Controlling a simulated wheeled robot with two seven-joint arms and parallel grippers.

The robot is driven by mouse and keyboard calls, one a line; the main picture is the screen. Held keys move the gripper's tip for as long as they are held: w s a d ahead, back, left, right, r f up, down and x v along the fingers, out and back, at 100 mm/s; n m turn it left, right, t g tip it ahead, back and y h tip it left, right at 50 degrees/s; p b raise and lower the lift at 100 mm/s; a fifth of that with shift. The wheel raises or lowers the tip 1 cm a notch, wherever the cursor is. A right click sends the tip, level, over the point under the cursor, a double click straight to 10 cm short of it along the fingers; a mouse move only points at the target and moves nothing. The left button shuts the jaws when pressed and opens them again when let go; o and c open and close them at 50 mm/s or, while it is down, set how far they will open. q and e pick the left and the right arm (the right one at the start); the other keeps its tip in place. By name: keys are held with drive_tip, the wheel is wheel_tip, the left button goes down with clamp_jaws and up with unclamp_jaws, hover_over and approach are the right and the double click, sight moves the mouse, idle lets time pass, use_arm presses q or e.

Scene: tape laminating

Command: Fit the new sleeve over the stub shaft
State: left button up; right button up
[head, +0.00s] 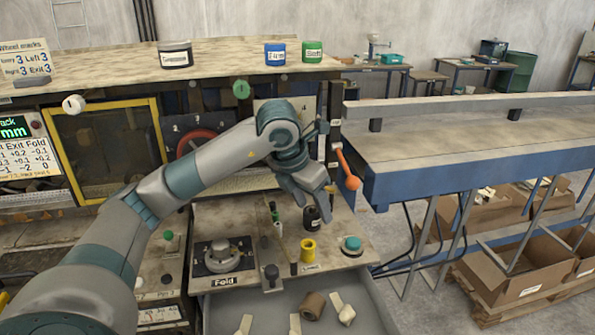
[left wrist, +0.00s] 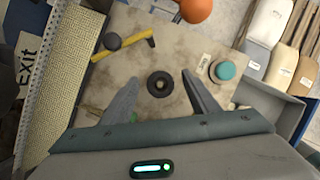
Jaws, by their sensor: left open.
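My left gripper (head: 317,205) points down over the front worktop (head: 205,210), its fingers apart. In the head view a dark labelled cylinder (head: 311,217) stands just below the fingertips. A yellow flanged cylinder (head: 308,250) stands in front of it. A brown hollow roll (head: 313,305) lies in the open drawer (head: 375,312). I cannot tell which piece is the new sleeve or the stub shaft. My right gripper is out of view.
A teal button (head: 351,244) and an orange-ball lever (head: 353,184) stand to the right. A Fold dial (head: 221,256) and a green-handled tool (head: 275,214) are left. A yellow bar (left wrist: 125,44) shows in the wrist view. White pieces (head: 345,313) lie in the drawer.

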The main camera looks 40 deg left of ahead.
use_arm(q)
drive_tip(key=b+v, duration=0.2)
drive_tip(key=v, duration=1.4)
drive_tip(key=shift+r+b, duration=0.2)
drive_tip(key=shift+b, duration=0.15)
idle(0.7)
